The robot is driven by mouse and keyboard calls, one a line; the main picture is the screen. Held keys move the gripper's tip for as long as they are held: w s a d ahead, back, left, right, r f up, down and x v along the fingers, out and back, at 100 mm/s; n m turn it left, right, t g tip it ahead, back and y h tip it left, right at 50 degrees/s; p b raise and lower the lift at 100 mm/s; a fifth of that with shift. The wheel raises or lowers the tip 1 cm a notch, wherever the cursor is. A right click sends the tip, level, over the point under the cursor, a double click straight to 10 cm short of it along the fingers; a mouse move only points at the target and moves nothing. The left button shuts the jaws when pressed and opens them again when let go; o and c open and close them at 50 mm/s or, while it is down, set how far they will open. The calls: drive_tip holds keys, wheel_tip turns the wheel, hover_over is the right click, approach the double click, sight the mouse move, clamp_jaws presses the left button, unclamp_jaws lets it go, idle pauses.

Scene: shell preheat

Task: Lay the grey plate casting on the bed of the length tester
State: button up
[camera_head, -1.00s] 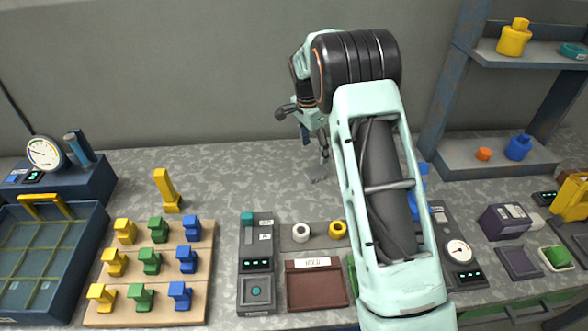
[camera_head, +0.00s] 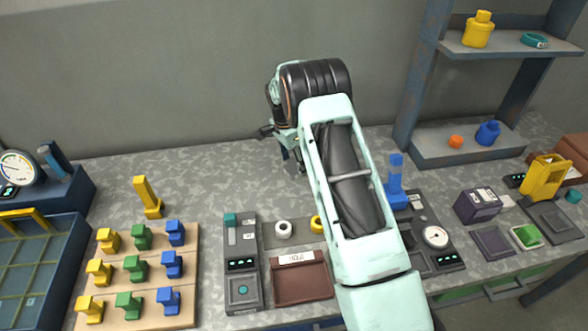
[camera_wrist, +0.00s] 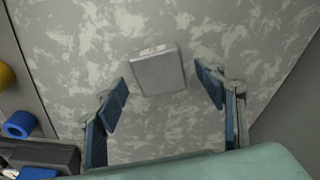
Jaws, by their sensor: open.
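The grey plate casting (camera_wrist: 158,72) is a small, nearly square block with a paler strip along its far edge. It lies flat on the mottled bench in the wrist view. My gripper (camera_wrist: 161,80) is open, one finger on each side of the plate, with visible gaps at both sides. In the head view my gripper (camera_head: 290,152) is low over the back of the bench, mostly hidden by my arm, and I cannot make out the plate there. A device with a dial (camera_head: 435,236) and a device with a display and teal button (camera_head: 242,262) stand in front; I cannot tell which is the length tester.
A wooden board (camera_head: 187,255) with several coloured blocks and a blue tray (camera_head: 75,262) are at left. A brown tray (camera_head: 302,283) and white ring (camera_head: 283,229) lie in front. A blue post (camera_head: 395,185) stands right of my arm.

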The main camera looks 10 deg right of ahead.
drive_tip(key=shift+f, duration=0.55)
drive_tip(key=c, duration=1.5)
drive_tip(key=shift+r, duration=0.1)
drive_tip(key=shift+c, duration=0.2)
